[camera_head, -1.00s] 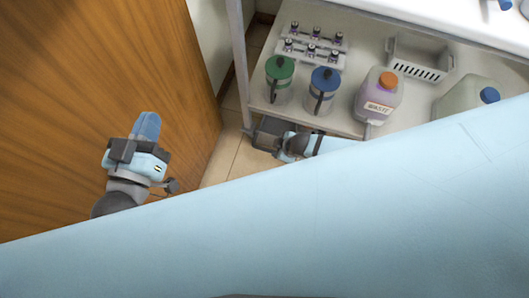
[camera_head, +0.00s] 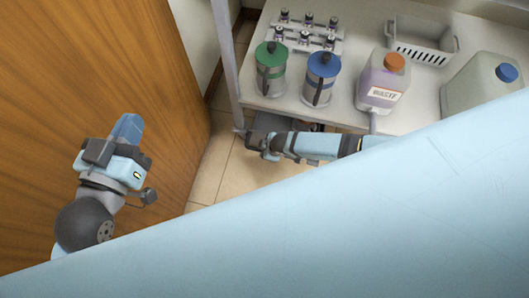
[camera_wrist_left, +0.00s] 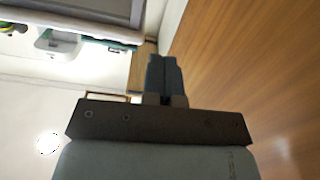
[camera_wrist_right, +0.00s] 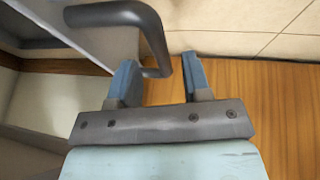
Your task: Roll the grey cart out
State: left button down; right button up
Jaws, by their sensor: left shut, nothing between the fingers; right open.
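The grey cart is mostly hidden below the bench edge in the head view, where only a grey patch (camera_head: 268,121) shows. In the right wrist view its grey panel (camera_wrist_right: 112,42) and dark curved handle (camera_wrist_right: 153,35) are close up. My right gripper (camera_wrist_right: 160,75) is open, and the lower end of the handle lies between its fingertips; I cannot tell whether they touch. In the head view its end is partly hidden by the wrist near the bench's front corner. My left gripper (camera_head: 127,126) is shut and empty beside the wooden door, well left of the cart.
The bench (camera_head: 330,113) holds a green-lidded jug (camera_head: 270,72), a blue-lidded jug (camera_head: 321,78), a waste bottle (camera_head: 381,84), a grey canister (camera_head: 478,85) and a basket (camera_head: 420,40). A post (camera_head: 226,60) stands at its left. The wooden door (camera_head: 90,60) fills the left. Tiled floor (camera_head: 212,165) shows between.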

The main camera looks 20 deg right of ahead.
pick_arm(q)
jog(key=shift+w+a+r+m+b, duration=0.1)
jog(key=shift+w+a+m+b, duration=0.15)
jog(key=shift+w+m+b, duration=0.2)
pick_arm(e)
jog(key=shift+x, duration=1.1)
pick_arm(q)
jog(key=shift+s, duration=0.1)
